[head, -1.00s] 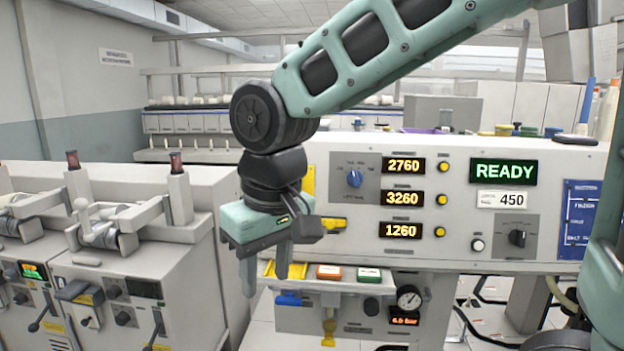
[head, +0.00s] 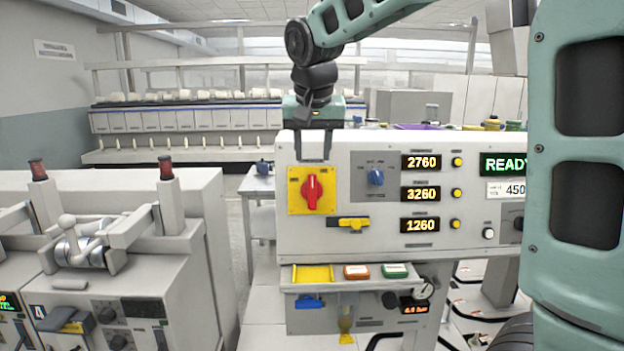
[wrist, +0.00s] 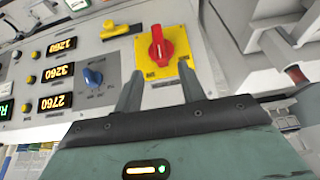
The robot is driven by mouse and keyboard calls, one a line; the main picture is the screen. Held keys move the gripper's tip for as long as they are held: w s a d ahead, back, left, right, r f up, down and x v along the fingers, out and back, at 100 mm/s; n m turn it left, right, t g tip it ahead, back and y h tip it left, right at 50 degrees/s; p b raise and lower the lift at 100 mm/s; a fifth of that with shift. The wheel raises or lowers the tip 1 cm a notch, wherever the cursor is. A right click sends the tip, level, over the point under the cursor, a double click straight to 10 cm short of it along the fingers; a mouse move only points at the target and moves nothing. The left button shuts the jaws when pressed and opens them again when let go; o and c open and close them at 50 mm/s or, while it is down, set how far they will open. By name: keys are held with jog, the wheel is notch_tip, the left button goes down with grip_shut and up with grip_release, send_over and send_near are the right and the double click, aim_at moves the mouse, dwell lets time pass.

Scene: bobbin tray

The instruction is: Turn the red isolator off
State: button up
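The red isolator (head: 312,188) is a red rotary handle on a square yellow plate (head: 297,202), at the left end of the grey control panel. In the head view its handle stands about upright. It also shows in the wrist view (wrist: 157,48), just beyond my fingertips and roughly between them. My gripper (head: 313,158) is above the isolator in the head view, fingers pointing down, near the plate's top edge. In the wrist view my gripper (wrist: 160,75) has its two fingers apart with nothing between them. It does not touch the handle.
A blue selector knob (head: 376,177) and lit displays sit to the isolator's right. A yellow latch-like part (head: 353,223) is just below. A shelf (head: 345,287) with small trays juts out beneath the panel. Grey machines (head: 110,250) stand at left, with a gap between.

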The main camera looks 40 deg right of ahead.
aim_at(312, 180)
jog(key=p+x, duration=0.1)
jog(key=x, duration=0.8)
grip_shut()
